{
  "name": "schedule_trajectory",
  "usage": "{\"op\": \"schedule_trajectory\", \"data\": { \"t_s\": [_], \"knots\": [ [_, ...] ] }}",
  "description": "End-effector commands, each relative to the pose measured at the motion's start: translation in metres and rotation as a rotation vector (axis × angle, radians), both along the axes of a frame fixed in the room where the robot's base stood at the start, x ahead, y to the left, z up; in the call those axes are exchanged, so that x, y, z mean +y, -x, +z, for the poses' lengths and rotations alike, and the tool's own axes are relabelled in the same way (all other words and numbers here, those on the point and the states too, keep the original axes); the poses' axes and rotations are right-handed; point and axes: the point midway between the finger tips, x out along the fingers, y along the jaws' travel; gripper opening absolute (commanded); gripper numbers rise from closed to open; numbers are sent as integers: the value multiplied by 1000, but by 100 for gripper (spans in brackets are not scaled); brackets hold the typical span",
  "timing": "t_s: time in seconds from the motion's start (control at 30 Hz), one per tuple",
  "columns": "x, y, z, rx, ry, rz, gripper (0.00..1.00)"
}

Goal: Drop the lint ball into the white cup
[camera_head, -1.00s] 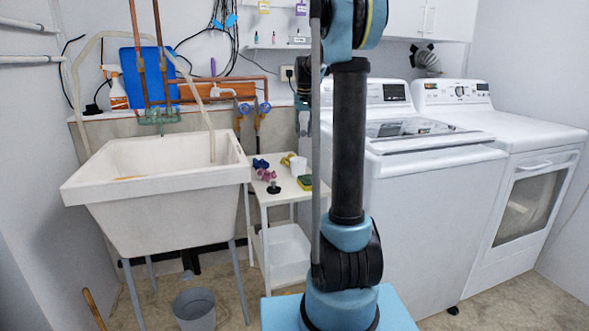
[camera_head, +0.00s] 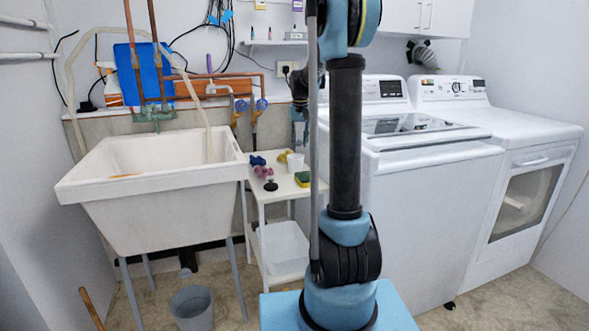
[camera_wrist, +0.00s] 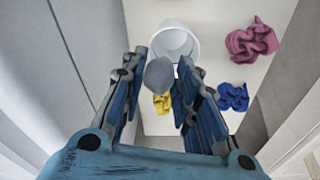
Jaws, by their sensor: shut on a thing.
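My gripper (camera_wrist: 158,75) is shut on the lint ball (camera_wrist: 159,77), a grey rounded lump held between its fingertips in the wrist view. The white cup (camera_wrist: 176,40) shows just beyond the ball, its open mouth facing the camera, and the ball overlaps its lower left rim in the picture. How far the ball is above the cup I cannot tell. In the head view, the cup (camera_head: 295,163) stands on the small white table, and my gripper is small and partly hidden behind my arm.
Yellow (camera_wrist: 162,103), blue (camera_wrist: 233,97) and pink (camera_wrist: 252,42) cloths lie near the cup. A green-and-yellow sponge (camera_head: 303,179) and a dark plug (camera_head: 270,185) are on the white table (camera_head: 283,190). A sink (camera_head: 150,190) stands left; a washer (camera_head: 430,210) stands right.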

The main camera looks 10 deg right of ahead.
Motion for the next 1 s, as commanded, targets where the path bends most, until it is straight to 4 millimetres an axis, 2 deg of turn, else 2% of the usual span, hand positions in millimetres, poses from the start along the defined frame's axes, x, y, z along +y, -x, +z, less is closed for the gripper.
{"op": "schedule_trajectory", "data": {
  "t_s": [0.1, 0.13, 0.2, 0.53, 0.67, 0.77, 1.0],
  "knots": [
    [0, 0, 0, 0, 0, 0, 19],
    [0, 0, 0, 0, 0, 0, 35],
    [0, 0, 0, 0, 0, 0, 51],
    [0, 0, 0, 0, 0, 0, 52],
    [0, 1, 7, 0, 0, 0, 52],
    [0, 2, 19, 0, 0, 0, 52],
    [0, 7, 64, 1, 0, 0, 52]
  ]
}}
